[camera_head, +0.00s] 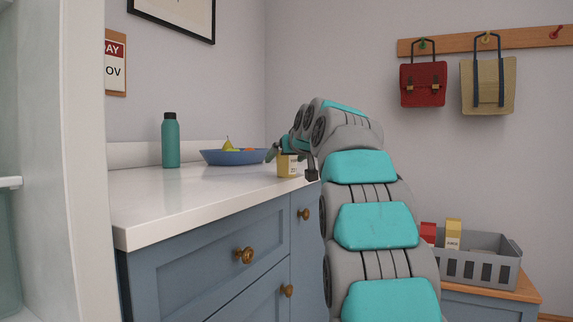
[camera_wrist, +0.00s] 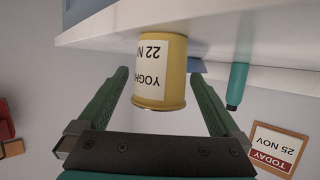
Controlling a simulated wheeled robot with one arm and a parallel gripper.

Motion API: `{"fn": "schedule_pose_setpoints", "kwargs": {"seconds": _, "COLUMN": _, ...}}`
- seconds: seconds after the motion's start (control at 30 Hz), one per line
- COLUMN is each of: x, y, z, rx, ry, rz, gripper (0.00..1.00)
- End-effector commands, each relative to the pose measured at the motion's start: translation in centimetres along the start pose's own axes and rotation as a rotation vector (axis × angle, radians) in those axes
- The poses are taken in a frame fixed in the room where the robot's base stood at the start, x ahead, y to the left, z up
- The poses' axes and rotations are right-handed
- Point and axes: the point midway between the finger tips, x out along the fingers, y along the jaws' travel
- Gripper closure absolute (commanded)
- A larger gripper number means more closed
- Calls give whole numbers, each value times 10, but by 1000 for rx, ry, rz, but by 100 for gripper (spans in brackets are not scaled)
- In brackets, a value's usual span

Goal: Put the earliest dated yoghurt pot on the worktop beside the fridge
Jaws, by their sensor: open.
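A yellow yoghurt pot (camera_head: 287,168) stands upright on the white worktop (camera_head: 200,189) near its far right end. In the wrist view, which is upside down, the pot (camera_wrist: 174,75) has a white label, partly cut off, reading "YOGH" and "22 N". My gripper (camera_head: 288,153) is at the pot, and its two green fingers are open. In the wrist view the gripper (camera_wrist: 160,77) has one finger on each side of the pot, with a gap visible on both sides. The fridge's pale edge (camera_head: 78,150) is at the left.
A green bottle (camera_head: 170,142) and a blue fruit bowl (camera_head: 233,157) stand further back on the worktop. A wall card (camera_wrist: 277,147) reads "TODAY 25 NOV". A grey crate (camera_head: 480,262) with cartons is at the lower right. The worktop's front left is clear.

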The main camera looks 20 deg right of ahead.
Motion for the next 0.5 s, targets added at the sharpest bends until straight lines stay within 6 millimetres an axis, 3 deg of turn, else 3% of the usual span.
{"fn": "schedule_pose_setpoints", "kwargs": {"seconds": 0.13, "x": 0, "y": 0, "z": 0, "rx": 0, "ry": 1, "rz": 0, "gripper": 1}}
{"fn": "schedule_pose_setpoints", "kwargs": {"seconds": 0.5, "x": 0, "y": 0, "z": 0, "rx": 0, "ry": 1, "rz": 0, "gripper": 43}}
